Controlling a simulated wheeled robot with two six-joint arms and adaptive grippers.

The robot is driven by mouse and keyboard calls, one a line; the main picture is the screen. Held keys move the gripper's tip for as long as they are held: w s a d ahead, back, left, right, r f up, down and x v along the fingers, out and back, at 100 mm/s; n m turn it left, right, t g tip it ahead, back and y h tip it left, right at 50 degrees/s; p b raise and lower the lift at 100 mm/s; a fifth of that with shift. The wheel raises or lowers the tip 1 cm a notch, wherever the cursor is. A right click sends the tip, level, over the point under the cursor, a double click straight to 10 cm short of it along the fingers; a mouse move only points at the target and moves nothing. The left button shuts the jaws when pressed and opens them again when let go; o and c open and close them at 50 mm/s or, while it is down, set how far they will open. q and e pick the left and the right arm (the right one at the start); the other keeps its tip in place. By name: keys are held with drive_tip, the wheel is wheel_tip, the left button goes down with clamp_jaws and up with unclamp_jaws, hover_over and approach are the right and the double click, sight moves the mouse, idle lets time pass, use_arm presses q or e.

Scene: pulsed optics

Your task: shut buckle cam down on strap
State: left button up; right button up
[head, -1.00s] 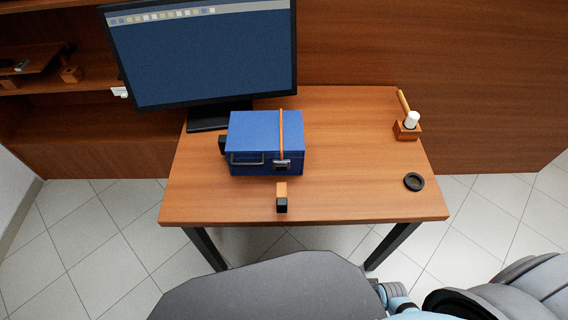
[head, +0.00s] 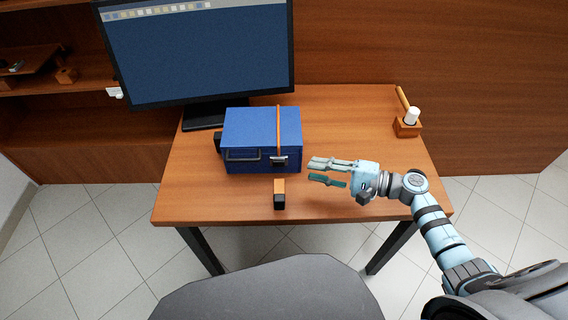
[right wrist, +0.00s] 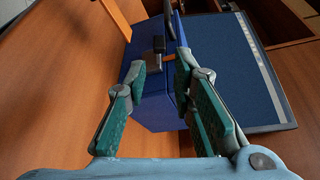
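A blue box (head: 262,140) stands on the desk with an orange strap (head: 279,125) over its lid. The metal buckle (head: 279,161) is on the box's front, at the strap's lower end; its cam looks raised, sticking out from the front. In the right wrist view, the dark buckle (right wrist: 158,45) and a bit of orange strap (right wrist: 170,57) show beyond and between the fingers. My right gripper (head: 318,172) is open and empty, right of the box and apart from it. My left gripper is not in view.
A monitor (head: 200,50) is behind the box. A wooden holder (head: 407,128) with a white-topped item is at the back right.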

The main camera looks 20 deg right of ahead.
sight(275, 165)
drive_tip(key=x, duration=0.9)
drive_tip(key=shift+w+a, duration=0.2)
drive_tip(key=shift+a, duration=0.15)
clamp_jaws()
drive_tip(key=f+n+b, duration=0.1)
drive_tip(key=b, duration=0.3)
drive_tip(key=f+n+t+y+b, duration=0.1)
drive_tip(key=n+b, duration=0.1)
drive_tip(key=b, duration=0.3)
drive_tip(key=shift+s+b, duration=0.15)
drive_tip(key=shift+b, duration=0.15)
drive_tip(key=shift+r+n, duration=0.15)
drive_tip(key=shift+n, duration=0.15)
drive_tip(key=shift+r, duration=0.2)
drive_tip(key=shift+c, duration=0.5)
unclamp_jaws()
drive_tip(key=shift+o, duration=0.5)
